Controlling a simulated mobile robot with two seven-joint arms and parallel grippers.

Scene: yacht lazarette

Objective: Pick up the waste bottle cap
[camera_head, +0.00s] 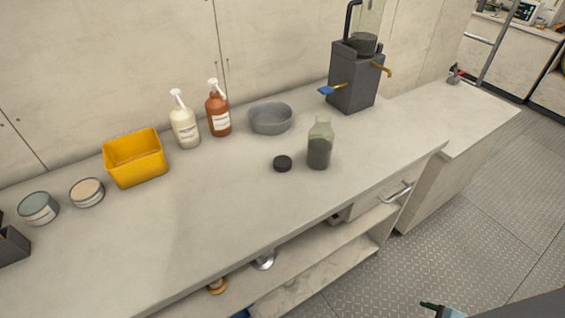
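A small round black cap (282,163) lies flat on the pale countertop, just left of a clear bottle (320,146) with dark contents. The bottle stands upright, with no cap visible on its neck. The cap and bottle are apart. A dark piece with a green edge (441,310), seemingly part of my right gripper, shows at the bottom edge, well below and right of the cap. Its fingers are mostly cut off by the frame. My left gripper is not in view.
A grey bowl (271,118), a red-brown pump bottle (218,113), a cream pump bottle (184,124) and a yellow bin (135,159) stand behind or left of the cap. A dark dispenser (355,80) stands at the back right. The front middle of the countertop (210,220) is clear.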

